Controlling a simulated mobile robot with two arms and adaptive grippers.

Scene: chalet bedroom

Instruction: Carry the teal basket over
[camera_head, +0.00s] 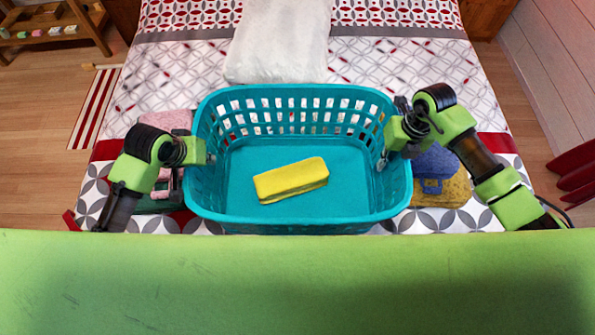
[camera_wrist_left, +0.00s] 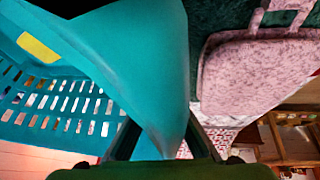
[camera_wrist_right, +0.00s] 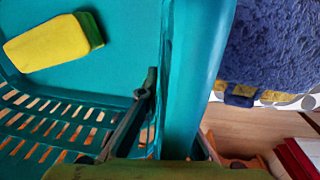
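The teal basket (camera_head: 300,215) is in the middle of the head view, upright, over the patterned bed; I cannot tell whether it touches the bed. A yellow folded cloth (camera_head: 291,180) lies inside on its floor. My left gripper (camera_head: 205,157) is at the basket's left side, with the teal wall (camera_wrist_left: 150,60) between its fingers in the left wrist view. My right gripper (camera_head: 384,158) is at the right side, with the wall (camera_wrist_right: 190,70) between its fingers in the right wrist view. Both look shut on the wall, with the outer fingers partly hidden.
Pink folded towels (camera_head: 166,121) lie left of the basket. A blue folded towel (camera_head: 438,163) and a yellow one (camera_head: 450,189) lie to its right. A white pillow (camera_head: 280,45) lies behind it. A wooden shelf (camera_head: 50,25) stands at the far left.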

